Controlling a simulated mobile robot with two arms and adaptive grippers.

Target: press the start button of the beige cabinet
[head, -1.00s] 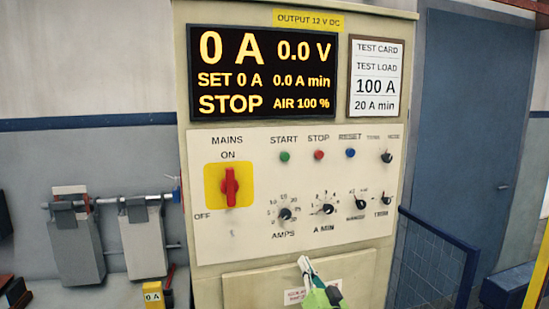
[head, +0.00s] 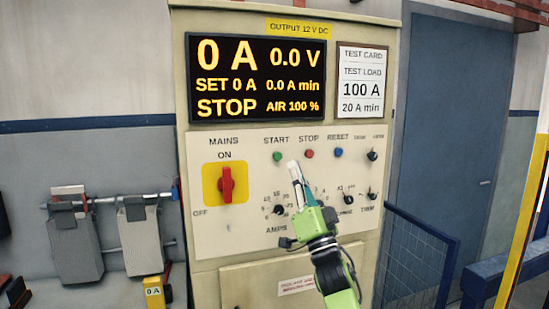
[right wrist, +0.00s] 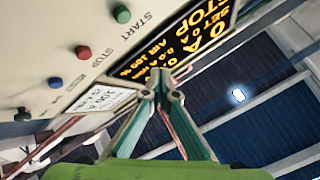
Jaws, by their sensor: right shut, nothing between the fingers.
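The beige cabinet (head: 290,230) stands upright in the middle of the head view. Its green start button (head: 277,156) sits under the label START, left of the red stop button (head: 309,154) and the blue reset button (head: 339,152). The start button also shows in the right wrist view (right wrist: 122,14). My right gripper (head: 295,166) is shut and empty, its fingertips pointing up just below and between the start and stop buttons. I cannot tell whether they touch the panel. The fingers (right wrist: 162,84) also show in the right wrist view, apart from the green button. My left gripper is not in view.
The display (head: 255,78) reads STOP, 0 A and 0.0 V. The red mains switch (head: 227,183) is upright, toward ON. Knobs such as the AMPS knob (head: 279,210) sit near my right gripper. A blue railing (head: 420,250) stands at right.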

